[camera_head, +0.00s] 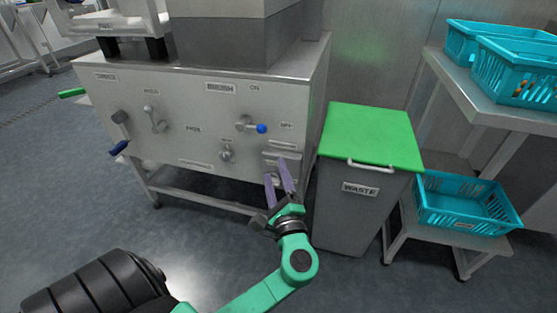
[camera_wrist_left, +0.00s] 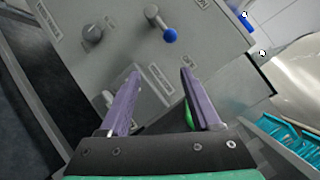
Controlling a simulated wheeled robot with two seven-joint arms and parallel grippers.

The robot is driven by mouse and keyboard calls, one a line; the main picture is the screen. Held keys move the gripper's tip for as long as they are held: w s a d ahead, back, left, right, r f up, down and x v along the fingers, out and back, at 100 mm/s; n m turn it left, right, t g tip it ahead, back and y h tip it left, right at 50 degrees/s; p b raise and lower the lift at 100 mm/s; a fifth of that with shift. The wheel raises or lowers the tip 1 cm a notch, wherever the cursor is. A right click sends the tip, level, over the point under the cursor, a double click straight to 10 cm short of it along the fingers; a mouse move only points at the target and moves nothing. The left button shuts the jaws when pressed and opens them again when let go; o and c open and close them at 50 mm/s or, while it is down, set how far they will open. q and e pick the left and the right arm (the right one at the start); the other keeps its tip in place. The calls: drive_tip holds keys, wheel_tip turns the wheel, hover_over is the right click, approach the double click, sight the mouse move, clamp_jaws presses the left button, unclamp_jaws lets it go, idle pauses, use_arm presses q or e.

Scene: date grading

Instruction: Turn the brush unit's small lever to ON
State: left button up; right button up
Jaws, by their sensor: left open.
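The small lever (camera_head: 261,128) with a blue ball end is on the front panel (camera_head: 190,95) of the grey machine, below the BRUSH plate (camera_head: 220,87). It points right, towards the OFF label (camera_head: 286,125); the ON label (camera_head: 255,87) is above it. In the left wrist view the lever's blue ball (camera_wrist_left: 170,36) shows beyond my fingertips. My left gripper (camera_head: 277,172) is open, its purple fingers apart with nothing between them. It is below and slightly right of the lever, not touching it. My right gripper is out of view.
A WASTE bin (camera_head: 345,215) with a green lid (camera_head: 370,135) stands close right of my left gripper. A turquoise crate (camera_head: 465,226) is farther right.

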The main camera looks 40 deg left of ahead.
sight(262, 132)
use_arm(q)
drive_tip(key=shift+n+y, duration=0.3)
drive_tip(key=shift+y, duration=0.2)
drive_tip(key=x, duration=0.4)
drive_tip(key=r+x, duration=0.1)
drive_tip(key=x, duration=0.4)
drive_tip(key=s+r+x, duration=0.1)
drive_tip(key=x, duration=0.4)
drive_tip(key=shift+w+a+r+b, duration=0.1)
drive_tip(key=shift+a+r+b, duration=0.1)
drive_tip(key=shift+b, duration=0.1)
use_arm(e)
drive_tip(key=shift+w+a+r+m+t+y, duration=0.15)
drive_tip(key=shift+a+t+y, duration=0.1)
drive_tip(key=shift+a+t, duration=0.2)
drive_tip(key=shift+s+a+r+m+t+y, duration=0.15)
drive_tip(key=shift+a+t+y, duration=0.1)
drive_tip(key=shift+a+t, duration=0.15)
use_arm(q)
drive_tip(key=shift+c, duration=0.3)
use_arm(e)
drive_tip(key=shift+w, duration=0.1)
use_arm(q)
clamp_jaws()
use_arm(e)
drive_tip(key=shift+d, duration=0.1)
